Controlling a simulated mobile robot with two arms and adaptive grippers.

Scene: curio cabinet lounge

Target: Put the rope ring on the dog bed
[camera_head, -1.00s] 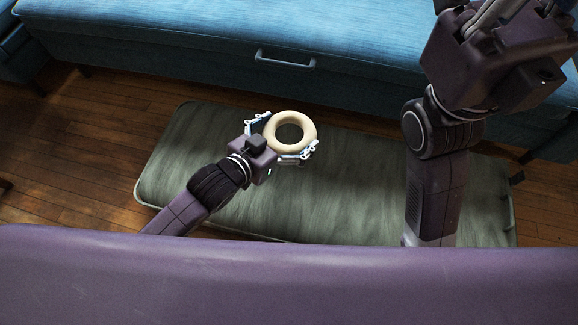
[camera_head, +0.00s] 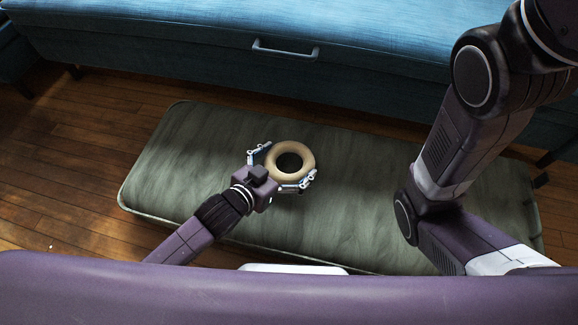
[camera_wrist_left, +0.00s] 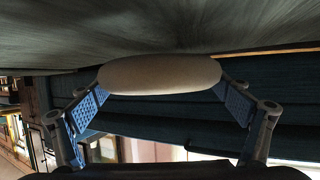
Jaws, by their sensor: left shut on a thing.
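The rope ring (camera_head: 309,160) is a thick cream ring. My left gripper (camera_head: 282,168) is shut on it, with a finger on each side. In the left wrist view the ring (camera_wrist_left: 160,74) shows edge-on between the two blue finger pads of the gripper (camera_wrist_left: 165,100). The dog bed (camera_head: 365,190) is a long grey-green cushion on the floor. In the head view the ring appears over its middle. In the wrist view the ring is close to the grey-green surface (camera_wrist_left: 160,35); I cannot tell whether they touch. My right gripper is out of view.
A blue upholstered bench (camera_head: 200,40) with a metal handle (camera_head: 285,50) stands behind the bed. Wooden floor (camera_head: 80,160) lies clear to the left. My right arm covers part of the bed's right side.

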